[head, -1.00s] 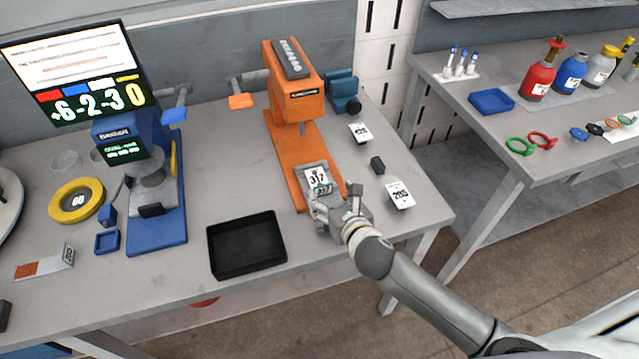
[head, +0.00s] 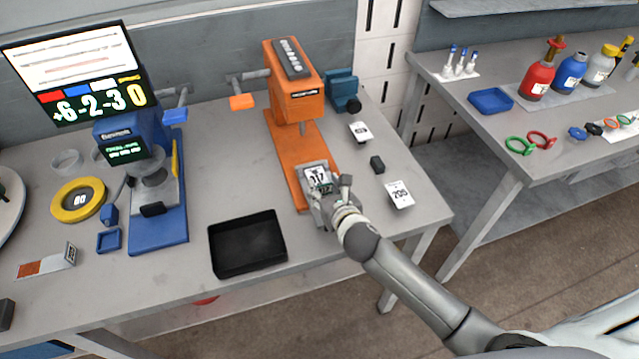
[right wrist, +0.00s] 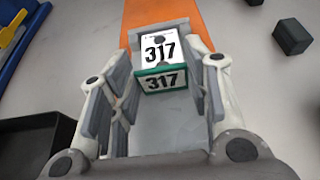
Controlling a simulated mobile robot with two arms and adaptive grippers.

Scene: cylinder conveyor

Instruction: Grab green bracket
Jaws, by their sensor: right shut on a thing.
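The green bracket (right wrist: 160,82) carries a white label reading 317 and stands on the bed of the orange press. It also shows small in the head view (head: 326,188). A white face reading 317 (right wrist: 162,47) lies just behind it; I cannot tell if it is part of the bracket. My right gripper (head: 322,197) is at the front of the press bed. In the right wrist view its two fingers (right wrist: 163,88) stand on either side of the bracket, shut on it. My left gripper is not in view.
The orange press (head: 293,95) rises just behind the gripper. A black tray (head: 246,270) is to its left, with a blue machine (head: 160,215) beyond. A white 205 card (head: 400,194) and a small dark block (head: 377,164) lie to the right.

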